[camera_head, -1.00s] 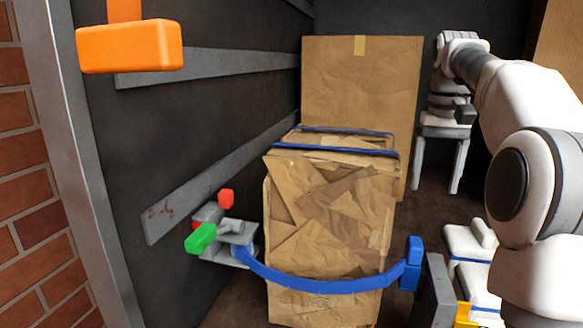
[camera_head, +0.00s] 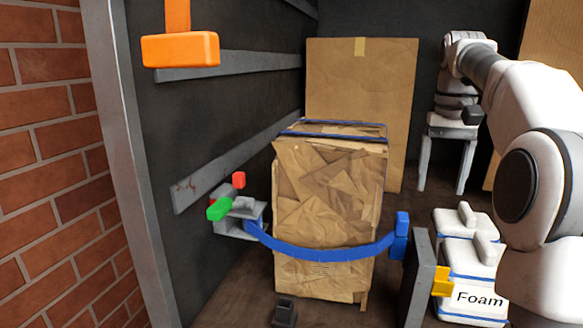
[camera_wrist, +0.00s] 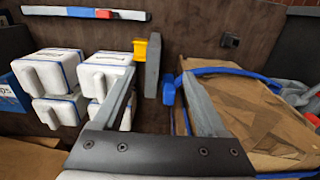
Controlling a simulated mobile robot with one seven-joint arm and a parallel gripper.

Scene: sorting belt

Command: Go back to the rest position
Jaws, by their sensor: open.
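My gripper (camera_head: 443,190) points down in the head view, right of the large cardboard panel. Its two grey fingers are apart with nothing between them. In the wrist view both fingers of my gripper (camera_wrist: 158,75) reach over the floor, with white containers to the left and a crumpled carton to the right. No object is held. The white links of my arm fill the right side of the head view.
White containers, one labelled Foam (camera_head: 478,298), stand at right. An orange bar (camera_head: 180,50) hangs upper left.

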